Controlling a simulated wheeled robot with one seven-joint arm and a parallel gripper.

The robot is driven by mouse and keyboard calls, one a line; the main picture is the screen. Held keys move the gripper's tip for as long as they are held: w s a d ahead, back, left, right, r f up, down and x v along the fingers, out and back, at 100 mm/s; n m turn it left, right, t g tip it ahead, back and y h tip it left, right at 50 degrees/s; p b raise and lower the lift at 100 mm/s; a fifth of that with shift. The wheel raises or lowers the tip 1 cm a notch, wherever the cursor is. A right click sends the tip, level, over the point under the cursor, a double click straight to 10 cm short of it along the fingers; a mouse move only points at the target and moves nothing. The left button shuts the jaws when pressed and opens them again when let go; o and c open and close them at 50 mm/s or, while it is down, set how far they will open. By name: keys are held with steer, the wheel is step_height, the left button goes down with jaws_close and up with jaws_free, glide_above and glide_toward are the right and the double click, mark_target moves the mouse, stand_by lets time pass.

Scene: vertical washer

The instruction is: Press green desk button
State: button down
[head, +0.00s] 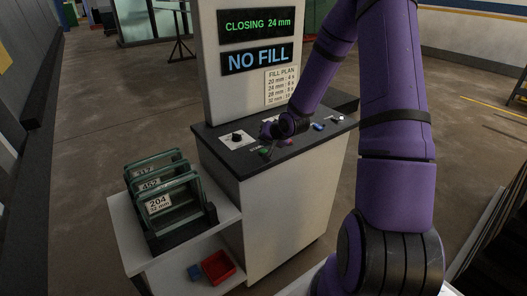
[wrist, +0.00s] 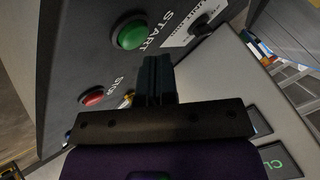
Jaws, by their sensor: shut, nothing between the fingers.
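The green desk button (wrist: 132,35) is a round dome on the dark desk top, next to the word START. In the head view the green button (head: 264,151) shows small near the front edge of the desk. My gripper (wrist: 156,62) is shut and empty, its fingertips close to the START lettering, to the lower right of the green button in the wrist view. I see no contact with the button. In the head view my gripper (head: 272,131) is over the desk, partly hidden by my wrist.
A red STOP button (wrist: 92,97) sits beside the green one. A black knob (head: 237,137) and a blue control (head: 318,127) are on the desk. A display panel (head: 258,58) reads "CLOSING 24 mm" and "NO FILL". A rack of glass panes (head: 165,200) stands at left.

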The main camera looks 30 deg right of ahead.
mark_target(265, 150)
steer(key=shift+r, duration=0.1)
steer(key=shift+r, duration=2.45)
steer(key=shift+r, duration=0.1)
steer(key=s+a+r+n+g+h, duration=0.1)
steer(key=s+a+r+n+h, duration=0.1)
steer(key=s+a+r, duration=0.5)
steer(key=s+a+r+n+g+h, duration=0.1)
steer(key=s+r+n+g+h, duration=0.1)
steer(key=s+r, duration=0.65)
steer(key=s+a+r+n+y, duration=0.1)
steer(key=s+a+r, duration=0.1)
steer(key=s, duration=0.4)
steer(key=s+a+r+n+y, duration=0.1)
steer(key=s+a+r, duration=0.2)
steer(key=s+r, duration=0.2)
steer(key=s+a+r+n+g, duration=0.1)
steer(key=s+a+r, duration=0.2)
steer(key=s, duration=0.4)
steer(key=shift+s+r+y, duration=0.15)
steer(key=shift+s+y, duration=0.25)
